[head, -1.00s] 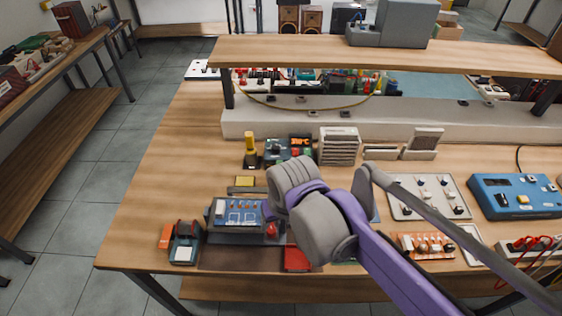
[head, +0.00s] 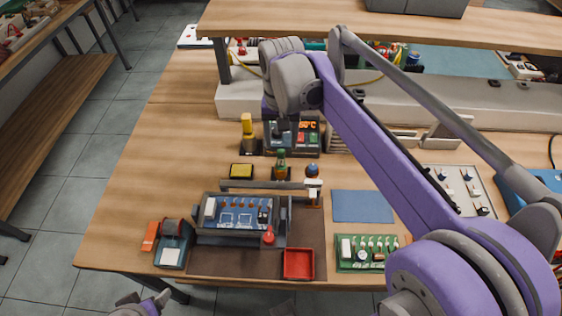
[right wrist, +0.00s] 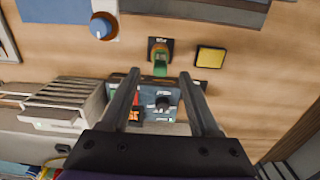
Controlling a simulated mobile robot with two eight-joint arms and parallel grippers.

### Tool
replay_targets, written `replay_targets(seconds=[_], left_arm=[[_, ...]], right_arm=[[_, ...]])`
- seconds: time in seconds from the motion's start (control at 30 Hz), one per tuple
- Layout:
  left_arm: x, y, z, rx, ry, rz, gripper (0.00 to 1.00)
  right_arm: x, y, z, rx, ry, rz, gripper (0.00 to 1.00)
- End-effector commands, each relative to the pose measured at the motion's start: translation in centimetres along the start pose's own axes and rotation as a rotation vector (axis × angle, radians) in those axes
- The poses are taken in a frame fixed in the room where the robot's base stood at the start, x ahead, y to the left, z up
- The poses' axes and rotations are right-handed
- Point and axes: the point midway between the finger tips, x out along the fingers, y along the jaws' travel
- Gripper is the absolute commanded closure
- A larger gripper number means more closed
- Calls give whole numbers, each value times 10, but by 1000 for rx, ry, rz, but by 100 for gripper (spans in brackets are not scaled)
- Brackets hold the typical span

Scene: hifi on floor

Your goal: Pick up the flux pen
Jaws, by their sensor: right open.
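A small upright green-topped item (head: 281,163) stands in a black holder behind the board fixture; it looks like the flux pen, but its label is too small to read. In the right wrist view the green item (right wrist: 160,66) lies just beyond and between the fingertips. My right gripper (head: 284,138) is open and empty, pointing down just behind the item; its two spread fingers also show in the right wrist view (right wrist: 160,76). I see no contact. My left gripper (head: 142,304) is partly in view at the bottom edge, below the table's front edge.
A yellow pad (head: 241,171) and a blue-topped item (head: 312,170) flank the green item. The soldering station (head: 306,137) is behind, under my right gripper. The board fixture (head: 240,213) and red tray (head: 298,264) are in front. A raised shelf (head: 300,22) spans the back.

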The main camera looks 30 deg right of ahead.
Motion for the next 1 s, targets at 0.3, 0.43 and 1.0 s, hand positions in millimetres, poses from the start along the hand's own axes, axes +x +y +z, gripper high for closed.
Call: replay_targets(seconds=[0.3,0.43,1.0], left_arm=[[3,0,2,0,-1,0,18],[5,0,3,0,-2,0,18],[5,0,3,0,-2,0,18]], right_arm=[[35,-1,-6,0,1,0,38],[52,-1,-6,-1,1,-1,38],[58,-1,-6,-2,1,-1,81]])
